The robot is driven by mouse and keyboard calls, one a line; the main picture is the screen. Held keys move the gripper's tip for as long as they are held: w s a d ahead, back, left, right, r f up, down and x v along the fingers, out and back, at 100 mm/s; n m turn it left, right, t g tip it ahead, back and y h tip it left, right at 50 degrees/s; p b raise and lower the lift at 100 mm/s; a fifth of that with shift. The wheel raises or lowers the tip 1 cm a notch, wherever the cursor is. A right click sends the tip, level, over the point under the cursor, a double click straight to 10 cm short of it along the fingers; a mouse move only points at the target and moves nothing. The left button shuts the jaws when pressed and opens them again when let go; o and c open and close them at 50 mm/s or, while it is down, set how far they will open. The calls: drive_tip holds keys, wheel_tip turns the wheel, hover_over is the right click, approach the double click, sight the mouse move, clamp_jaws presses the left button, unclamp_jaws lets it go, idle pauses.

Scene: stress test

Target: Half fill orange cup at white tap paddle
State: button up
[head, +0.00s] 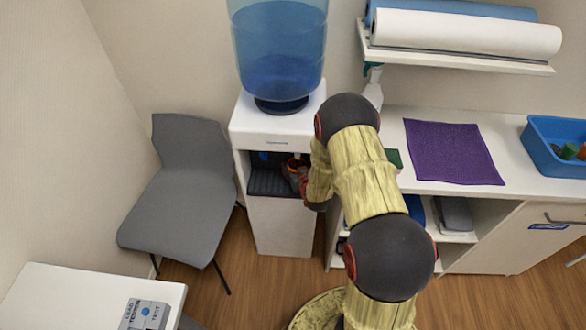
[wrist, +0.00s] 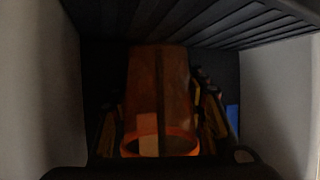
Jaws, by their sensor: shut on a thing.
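The orange cup (wrist: 160,85) is inside the recess of the water dispenser (head: 283,222), between the fingers of my gripper (wrist: 160,115). My gripper is shut on the cup, with a finger against each side. In the wrist view, which looks upside down, the cup's rim is low in the picture and its base is towards the slatted drip tray (wrist: 215,28). A pale patch (wrist: 148,128) shows at the rim, perhaps the white tap paddle. A blue piece (wrist: 233,118) shows beside the cup. The water level in the cup cannot be made out.
A blue water bottle (head: 280,50) tops the dispenser. A grey chair (head: 180,195) stands to its left. To the right is a counter with a purple mat (head: 452,152) and a blue bin (head: 555,145). The recess walls (wrist: 275,90) are close on both sides.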

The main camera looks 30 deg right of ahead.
sight(293, 172)
drive_tip(key=shift+w+d, duration=0.3)
drive_tip(key=shift+w, duration=0.1)
drive_tip(key=shift+w+r, duration=0.1)
drive_tip(key=shift+r, duration=0.05)
idle(2.2)
drive_tip(key=shift+s+a, duration=0.6)
drive_tip(key=shift+s, duration=0.3)
drive_tip(key=shift+s+a, duration=0.55)
drive_tip(key=shift+s, duration=0.3)
drive_tip(key=shift+s+a, duration=0.25)
drive_tip(key=shift+s, duration=0.15)
drive_tip(key=shift+s+a+p, duration=0.1)
drive_tip(key=shift+s+a, duration=0.85)
drive_tip(key=shift+s, duration=0.45)
drive_tip(key=shift+s+a+p, duration=0.15)
drive_tip(key=shift+s+a, duration=0.75)
drive_tip(key=shift+s, duration=0.5)
drive_tip(key=shift+s+a+p, duration=0.1)
drive_tip(key=shift+s+a, duration=0.85)
drive_tip(key=shift+s, duration=0.45)
drive_tip(key=shift+a, duration=0.1)
